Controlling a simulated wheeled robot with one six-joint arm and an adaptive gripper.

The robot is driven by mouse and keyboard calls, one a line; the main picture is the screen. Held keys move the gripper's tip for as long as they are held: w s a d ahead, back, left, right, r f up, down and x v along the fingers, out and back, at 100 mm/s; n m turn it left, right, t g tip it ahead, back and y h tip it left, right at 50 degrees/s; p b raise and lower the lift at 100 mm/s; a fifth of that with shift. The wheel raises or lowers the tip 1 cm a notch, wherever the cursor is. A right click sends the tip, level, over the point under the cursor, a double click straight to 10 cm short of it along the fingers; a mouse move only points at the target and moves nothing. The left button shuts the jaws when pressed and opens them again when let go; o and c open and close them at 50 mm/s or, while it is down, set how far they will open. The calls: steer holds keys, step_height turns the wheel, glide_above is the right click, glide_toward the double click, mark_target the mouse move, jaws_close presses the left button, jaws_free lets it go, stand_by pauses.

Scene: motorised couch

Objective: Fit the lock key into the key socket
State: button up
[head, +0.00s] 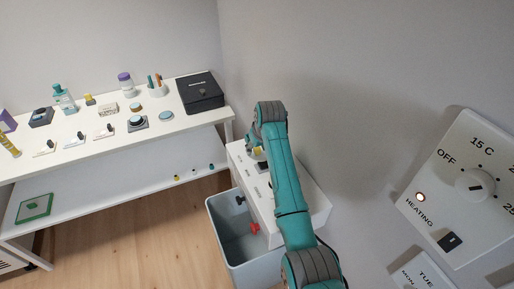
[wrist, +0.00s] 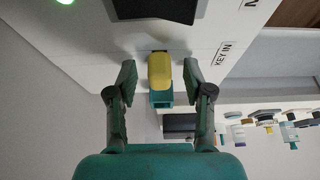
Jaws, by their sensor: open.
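A yellow block-shaped piece, seemingly the head of the lock key (wrist: 160,72), stands against the white panel beside the printed words "KEY IN". A small dark part shows where it meets the panel; the key socket itself is hidden behind it, so I cannot tell how deep it sits. My gripper (wrist: 160,68) is open, with one finger on each side of the yellow piece and a gap on both sides. In the head view, a bit of yellow (head: 258,151) shows by my gripper over the white control box (head: 307,202).
A black part (wrist: 155,10) and a lit green lamp (wrist: 65,2) are on the panel near the key. A grey bin (head: 222,217) stands below the box. A white table (head: 75,150) with several small objects and a black box (head: 202,97) is at left.

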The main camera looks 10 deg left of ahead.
steer(key=v, duration=1.2)
